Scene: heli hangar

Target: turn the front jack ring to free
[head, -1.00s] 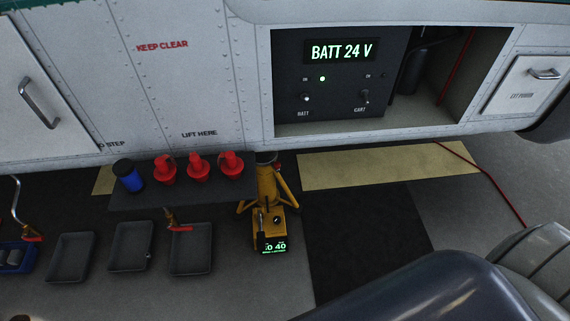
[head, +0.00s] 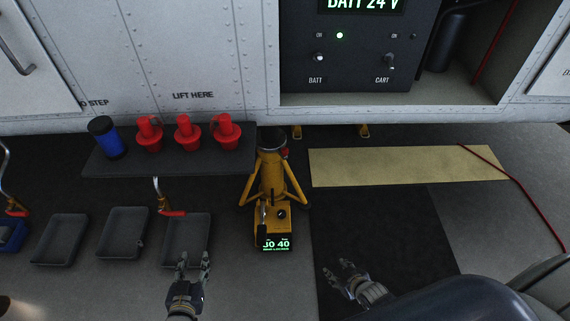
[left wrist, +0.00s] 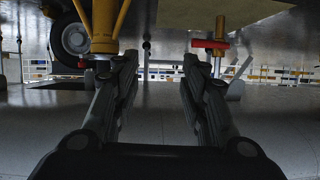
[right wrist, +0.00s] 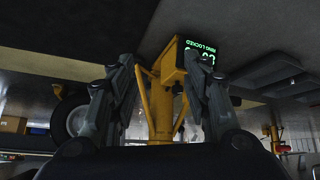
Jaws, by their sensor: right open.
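The yellow jack (head: 271,180) stands on three legs under the fuselage edge. Its front box has a lit display (head: 275,244) reading about "40". In the right wrist view the display (right wrist: 202,50) shows upside down and reads "RING LOCKED". The jack's top (head: 271,140) is dark with a small red part; I cannot make out the ring clearly. My left gripper (head: 195,258) is open and empty, left of the jack, over a tray. My right gripper (head: 339,271) is open and empty, right of the jack; the jack (right wrist: 158,105) shows beyond its fingers.
A dark shelf (head: 180,168) left of the jack holds red plugs (head: 184,134) and a blue can (head: 107,138). Grey trays (head: 124,232) lie on the floor below. The battery panel (head: 360,60) is above right. A red cable (head: 510,183) lies at right.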

